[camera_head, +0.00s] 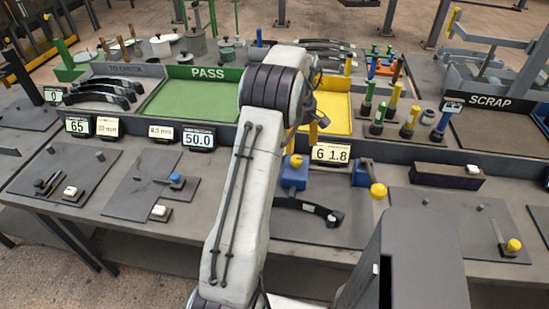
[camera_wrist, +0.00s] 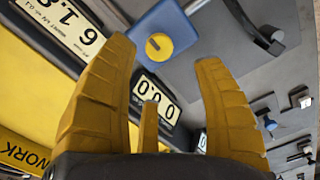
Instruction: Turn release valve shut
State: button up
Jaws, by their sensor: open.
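A blue block with a round yellow knob (camera_wrist: 158,46) shows in the wrist view, between and beyond the fingertips; a dark slot crosses the knob. It looks like the release valve, but no label confirms it. In the head view, a blue block (camera_head: 294,175) with a yellow knob on top stands just right of my arm. Another blue part (camera_head: 362,173) with a yellow ball handle (camera_head: 378,190) is to its right. My gripper (camera_wrist: 163,56) has its yellow fingers spread wide with nothing between them. In the head view my arm hides most of it.
A display reading 61.8 (camera_head: 331,154) stands behind the blue parts. A dark curved part (camera_head: 312,208) lies on the plate in front. The green PASS tray (camera_head: 190,102), yellow tray (camera_head: 340,112) and SCRAP tray (camera_head: 500,125) are behind. Upright colored pins stand at right.

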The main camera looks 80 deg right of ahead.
aim_at(297, 159)
jog(key=shift+s+f+p, duration=0.1)
jog(key=shift+f+p, duration=0.45)
jog(key=shift+f, duration=3.35)
jog(key=shift+o, duration=0.2)
jog(key=c, duration=1.3)
